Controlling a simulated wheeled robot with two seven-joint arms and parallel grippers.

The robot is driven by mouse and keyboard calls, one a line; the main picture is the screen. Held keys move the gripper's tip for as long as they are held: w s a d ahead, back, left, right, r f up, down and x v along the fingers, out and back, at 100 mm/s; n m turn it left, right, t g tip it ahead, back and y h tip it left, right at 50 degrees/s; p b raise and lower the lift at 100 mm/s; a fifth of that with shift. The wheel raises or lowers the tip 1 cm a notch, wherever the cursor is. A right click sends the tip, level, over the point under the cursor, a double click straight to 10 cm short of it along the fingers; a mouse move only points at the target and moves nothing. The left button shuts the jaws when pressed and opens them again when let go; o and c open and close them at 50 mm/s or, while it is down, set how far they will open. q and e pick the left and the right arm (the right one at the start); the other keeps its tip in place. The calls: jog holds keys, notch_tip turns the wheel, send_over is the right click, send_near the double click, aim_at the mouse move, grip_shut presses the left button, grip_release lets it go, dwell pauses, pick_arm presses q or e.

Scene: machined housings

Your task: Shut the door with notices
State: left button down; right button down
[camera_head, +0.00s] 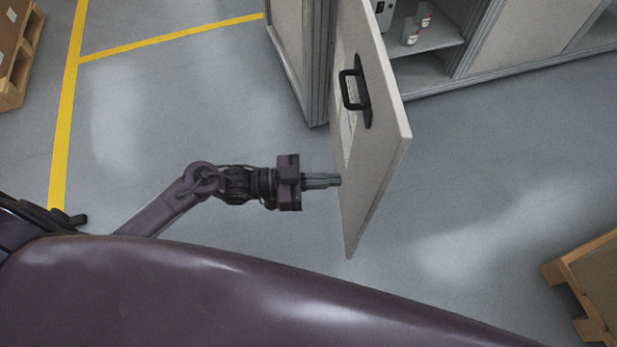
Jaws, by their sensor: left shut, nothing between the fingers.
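The door (382,140) stands wide open, swung out from the grey cabinet toward me. A black handle (357,90) is on its outer face, and pale sheets like notices (347,135) show on that face at a steep angle. My left gripper (338,180) is shut and empty. Its fingertips are at the door's outer face, near the lower free part; I cannot tell whether they touch it. My right gripper is not in view.
The open cabinet has a shelf (430,38) with small containers (410,32) on it. Wooden pallets stand at the far left (12,85) and lower right (565,270). Yellow lines (66,120) mark the grey floor, which is clear around the door.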

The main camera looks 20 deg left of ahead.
aim_at(375, 178)
pick_arm(q)
jog(key=x, duration=0.7)
